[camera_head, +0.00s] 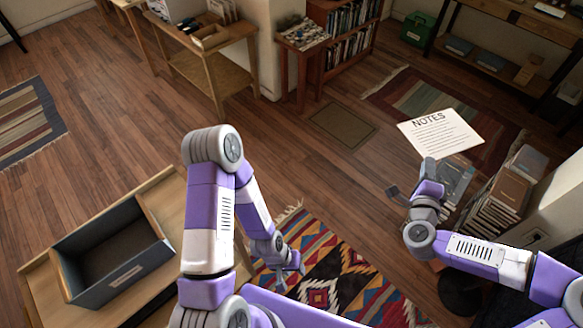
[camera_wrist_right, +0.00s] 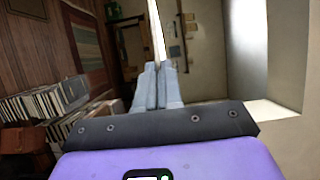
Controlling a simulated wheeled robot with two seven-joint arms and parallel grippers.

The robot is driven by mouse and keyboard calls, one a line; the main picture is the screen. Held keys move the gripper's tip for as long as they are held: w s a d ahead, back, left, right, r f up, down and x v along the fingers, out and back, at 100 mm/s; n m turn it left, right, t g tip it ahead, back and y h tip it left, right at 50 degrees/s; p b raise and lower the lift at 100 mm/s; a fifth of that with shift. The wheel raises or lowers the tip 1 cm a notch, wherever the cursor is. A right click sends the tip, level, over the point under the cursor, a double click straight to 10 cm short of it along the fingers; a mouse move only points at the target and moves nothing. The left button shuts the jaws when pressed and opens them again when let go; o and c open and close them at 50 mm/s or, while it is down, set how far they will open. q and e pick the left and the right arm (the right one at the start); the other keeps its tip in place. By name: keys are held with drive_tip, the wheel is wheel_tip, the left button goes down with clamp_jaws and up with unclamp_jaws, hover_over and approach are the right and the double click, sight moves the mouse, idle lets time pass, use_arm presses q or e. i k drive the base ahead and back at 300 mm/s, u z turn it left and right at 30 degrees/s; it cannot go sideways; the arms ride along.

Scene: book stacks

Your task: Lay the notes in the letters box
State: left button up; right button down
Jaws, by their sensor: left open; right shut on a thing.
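The notes are a white sheet (camera_head: 440,134) headed "NOTES", held up in the air at the right. My right gripper (camera_head: 428,167) is shut on its lower edge. In the right wrist view the sheet (camera_wrist_right: 157,32) shows edge-on, standing up from between the closed fingers (camera_wrist_right: 157,75). The letters box is a grey-blue open box (camera_head: 122,285) with a small label on its front, too small to read. It looks empty and is at the lower left, far from the sheet. My left gripper (camera_head: 291,273) is open and empty above the patterned rug.
A wooden table (camera_head: 40,292) bears the box. Stacks of books (camera_head: 494,205) stand close to my right gripper and show at the left in the wrist view (camera_wrist_right: 40,105). A patterned rug (camera_head: 345,280) lies in front. The floor in the middle is clear.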

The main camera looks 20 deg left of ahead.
sight(121, 256)
drive_tip(key=i, duration=2.05)
drive_tip(key=u, duration=1.65)
drive_tip(key=i, duration=2.05)
drive_tip(key=u, duration=4.2)
drive_tip(key=i, duration=1)
drive_tip(key=u, duration=0.05)
